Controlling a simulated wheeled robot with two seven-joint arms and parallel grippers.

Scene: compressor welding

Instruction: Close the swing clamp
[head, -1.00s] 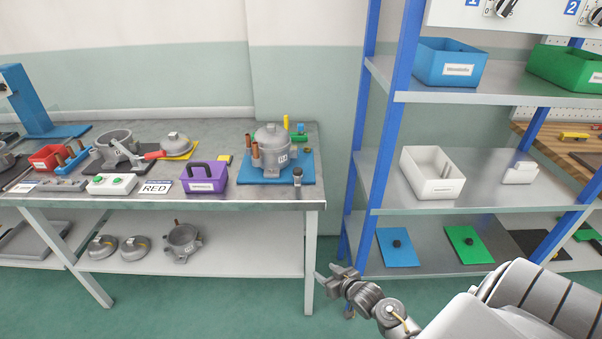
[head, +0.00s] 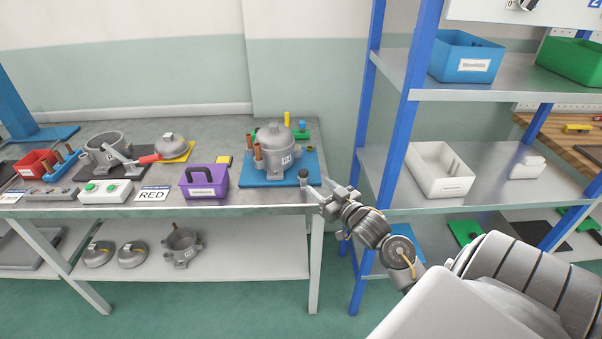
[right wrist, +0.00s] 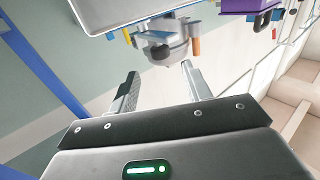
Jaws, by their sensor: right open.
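A grey compressor (head: 273,149) stands upright on a blue plate (head: 262,181) at the right end of the workbench, with copper tubes at its side. A short grey post with a dark knob (head: 304,175) stands by the plate's front right corner. A green part with an upright yellow piece (head: 287,120) is behind the compressor. I cannot tell for sure which of these is the swing clamp. My right gripper (head: 321,189) is open and empty, just off the bench's front right corner, near the post. In the right wrist view the compressor (right wrist: 165,42) appears beyond the open fingers (right wrist: 160,90).
A purple bin (head: 203,194) stands left of the plate. Farther left are a red-handled fixture (head: 148,159), a green-button box (head: 105,192) and a red bin (head: 34,161). A blue-framed shelf (head: 382,150) with bins stands close to the right of my right gripper.

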